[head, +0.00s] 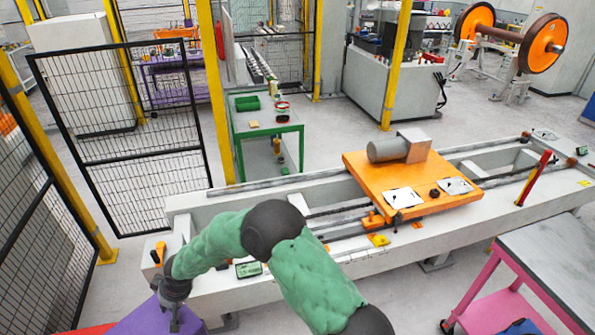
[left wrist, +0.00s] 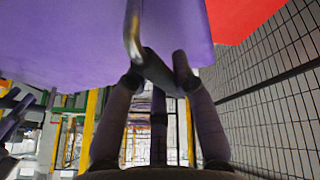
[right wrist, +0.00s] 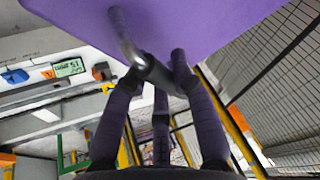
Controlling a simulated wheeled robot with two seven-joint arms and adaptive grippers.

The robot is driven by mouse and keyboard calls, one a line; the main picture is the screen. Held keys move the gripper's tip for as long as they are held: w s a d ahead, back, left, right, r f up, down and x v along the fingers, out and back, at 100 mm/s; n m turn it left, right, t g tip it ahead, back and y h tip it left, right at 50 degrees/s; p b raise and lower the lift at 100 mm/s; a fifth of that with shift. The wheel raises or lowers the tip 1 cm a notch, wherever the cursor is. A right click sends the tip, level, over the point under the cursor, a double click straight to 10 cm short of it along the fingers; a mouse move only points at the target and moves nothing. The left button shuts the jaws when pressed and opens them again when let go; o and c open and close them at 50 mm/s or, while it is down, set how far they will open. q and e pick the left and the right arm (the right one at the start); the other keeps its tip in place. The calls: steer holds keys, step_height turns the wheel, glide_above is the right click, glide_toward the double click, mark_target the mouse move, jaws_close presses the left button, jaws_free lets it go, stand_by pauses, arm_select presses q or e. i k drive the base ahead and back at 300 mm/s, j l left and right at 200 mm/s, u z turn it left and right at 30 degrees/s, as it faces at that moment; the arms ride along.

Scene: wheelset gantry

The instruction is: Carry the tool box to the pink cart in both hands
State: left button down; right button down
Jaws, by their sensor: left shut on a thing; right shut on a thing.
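The tool box shows as a broad purple body (head: 143,320) at the bottom left of the head view, cut off by the frame edge. It also fills the top of the left wrist view (left wrist: 70,40) and the right wrist view (right wrist: 220,25). My right gripper (head: 174,318) points down at it and is shut on a bent metal handle (right wrist: 122,38). My left gripper (left wrist: 160,62) is shut on a similar metal handle (left wrist: 132,30); it is outside the head view. The pink cart (head: 510,280) stands at the bottom right, with a grey top and pink legs.
A long pale gantry bed (head: 360,262) runs across the middle, carrying an orange plate (head: 385,180) with a grey motor. Black mesh fencing (head: 130,140) stands at the left. A red surface (head: 92,329) lies beside the purple body. A green table (head: 265,118) stands behind.

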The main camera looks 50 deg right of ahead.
mark_target(573, 262)
steer(key=l+z, duration=0.2)
steer(key=z, duration=0.25)
steer(key=l+z, duration=0.15)
steer(key=z, duration=0.3)
steer(key=l+z, duration=0.2)
steer(key=z, duration=0.25)
steer(key=i+l+z, duration=0.15)
steer(key=z, duration=0.3)
steer(key=l+z, duration=0.1)
steer(key=z, duration=0.35)
steer(key=i+z, duration=0.2)
steer(key=z, duration=0.3)
steer(key=i+l+z, duration=0.1)
steer(key=z, duration=0.35)
